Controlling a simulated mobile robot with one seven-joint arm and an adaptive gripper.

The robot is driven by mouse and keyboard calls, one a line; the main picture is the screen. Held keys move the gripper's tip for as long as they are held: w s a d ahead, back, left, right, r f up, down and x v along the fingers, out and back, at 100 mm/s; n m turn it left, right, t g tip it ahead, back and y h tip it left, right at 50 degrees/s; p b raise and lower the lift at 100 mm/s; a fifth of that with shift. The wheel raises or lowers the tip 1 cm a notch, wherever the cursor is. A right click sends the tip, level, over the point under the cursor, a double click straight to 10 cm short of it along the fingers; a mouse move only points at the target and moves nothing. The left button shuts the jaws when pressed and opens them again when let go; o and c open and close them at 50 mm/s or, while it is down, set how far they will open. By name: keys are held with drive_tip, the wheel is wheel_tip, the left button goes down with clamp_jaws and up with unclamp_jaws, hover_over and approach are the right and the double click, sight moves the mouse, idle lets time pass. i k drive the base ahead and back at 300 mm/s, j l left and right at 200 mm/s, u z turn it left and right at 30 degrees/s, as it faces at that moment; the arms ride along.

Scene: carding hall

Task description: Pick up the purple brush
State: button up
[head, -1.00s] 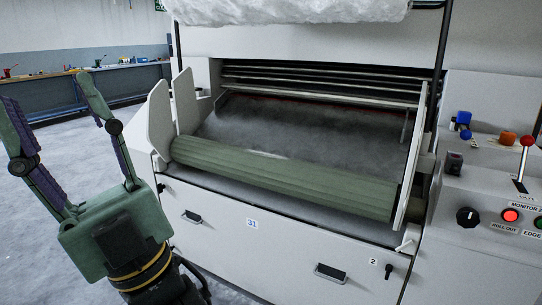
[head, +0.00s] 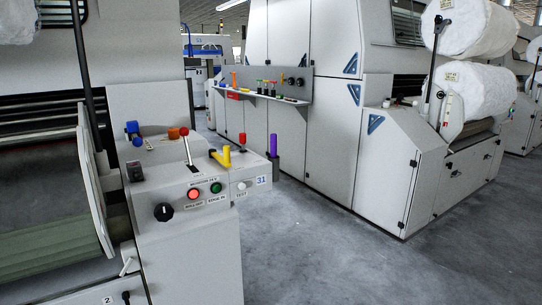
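The console (head: 185,250) carries a red-knobbed lever (head: 186,145), a yellow object (head: 221,157), and blue and orange items. A wall shelf (head: 262,96) behind holds several small coloured items. Grey floor (head: 330,250) is clear right of the console. Large white rolls (head: 475,90) stand at right.

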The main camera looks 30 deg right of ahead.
sight(273, 137)
drive_tip(key=i+l, duration=0.15)
drive_tip(key=l, duration=0.2)
drive_tip(key=i+l, duration=0.1)
drive_tip(key=l, duration=0.25)
drive_tip(key=i+l, duration=0.15)
drive_tip(key=l, duration=0.25)
drive_tip(key=i+l, duration=0.15)
drive_tip(key=l, duration=0.2)
drive_tip(key=i+l, duration=0.1)
drive_tip(key=l, duration=0.25)
drive_tip(key=i+l, duration=0.15)
drive_tip(key=l, duration=0.2)
drive_tip(key=i+l, duration=0.15)
drive_tip(key=l, duration=0.25)
